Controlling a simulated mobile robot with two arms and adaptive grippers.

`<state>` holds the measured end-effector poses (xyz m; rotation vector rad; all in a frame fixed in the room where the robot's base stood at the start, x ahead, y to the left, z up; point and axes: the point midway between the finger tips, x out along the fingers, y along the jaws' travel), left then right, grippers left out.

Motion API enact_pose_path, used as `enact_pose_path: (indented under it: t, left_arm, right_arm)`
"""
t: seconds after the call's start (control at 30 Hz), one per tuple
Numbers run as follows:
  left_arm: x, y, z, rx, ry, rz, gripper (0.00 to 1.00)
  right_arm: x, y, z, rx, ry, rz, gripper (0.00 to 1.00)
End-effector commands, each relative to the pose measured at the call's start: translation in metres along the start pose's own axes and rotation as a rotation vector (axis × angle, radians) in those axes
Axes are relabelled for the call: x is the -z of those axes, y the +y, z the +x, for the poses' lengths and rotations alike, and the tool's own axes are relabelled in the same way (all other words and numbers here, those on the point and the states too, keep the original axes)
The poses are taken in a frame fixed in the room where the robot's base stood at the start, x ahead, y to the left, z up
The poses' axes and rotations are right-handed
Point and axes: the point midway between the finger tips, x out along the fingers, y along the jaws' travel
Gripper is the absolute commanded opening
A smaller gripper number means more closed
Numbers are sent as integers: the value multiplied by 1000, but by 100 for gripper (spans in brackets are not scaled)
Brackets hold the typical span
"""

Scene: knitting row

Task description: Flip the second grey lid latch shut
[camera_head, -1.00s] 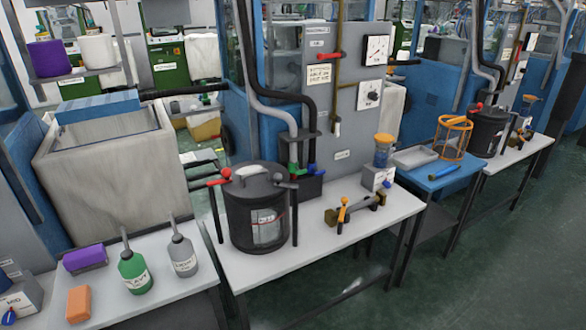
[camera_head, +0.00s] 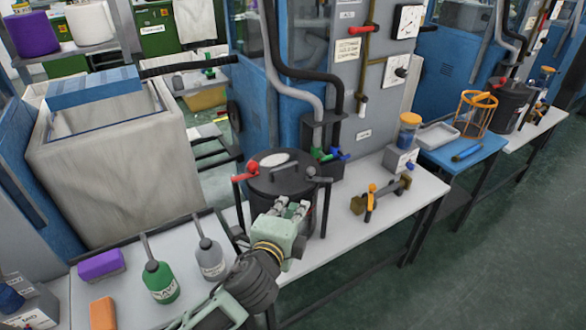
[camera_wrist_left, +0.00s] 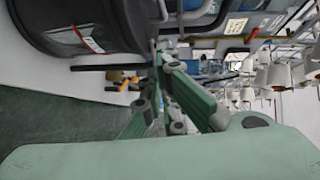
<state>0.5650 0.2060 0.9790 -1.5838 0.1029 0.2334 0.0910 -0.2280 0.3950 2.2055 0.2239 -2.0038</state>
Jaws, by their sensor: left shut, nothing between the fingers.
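The black lidded pot (camera_head: 282,185) stands on the white table. Its lid has a red-handled latch (camera_head: 246,173) on the left and a grey-knobbed latch (camera_head: 312,172) on the right, whose dark arm sticks out to the right. My left gripper (camera_head: 293,207) is in front of the pot, below the grey latch, and hides part of the pot's front. Its fingers are shut and empty. In the left wrist view the fingers (camera_wrist_left: 161,58) meet beside the dark pot (camera_wrist_left: 82,28); I cannot tell whether they touch it. My right gripper is not in view.
The white table (camera_head: 335,248) also holds a brass fitting with an orange handle (camera_head: 371,200) and a grey box (camera_head: 402,160). Green (camera_head: 161,283) and grey (camera_head: 210,260) bottles stand near my left forearm. Hoses (camera_head: 320,85) rise behind the pot.

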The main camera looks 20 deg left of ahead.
Motion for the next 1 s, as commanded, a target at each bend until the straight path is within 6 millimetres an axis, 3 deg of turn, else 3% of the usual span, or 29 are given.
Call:
enact_pose_path:
  t: [0.07, 0.23, 0.7, 1.0]
  left_arm:
    - [1, -11, -2, 18, 1, 10, 0]
    - [1, -14, 12, 22, 0, 12, 0]
    - [1, -16, 97, 21, 0, 10, 0]
    - [1, -14, 130, 19, 1, 8, 0]
  right_arm:
    - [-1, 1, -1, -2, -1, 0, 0]
    - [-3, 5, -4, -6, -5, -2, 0]
    - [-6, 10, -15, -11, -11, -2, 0]
    - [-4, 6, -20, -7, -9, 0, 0]
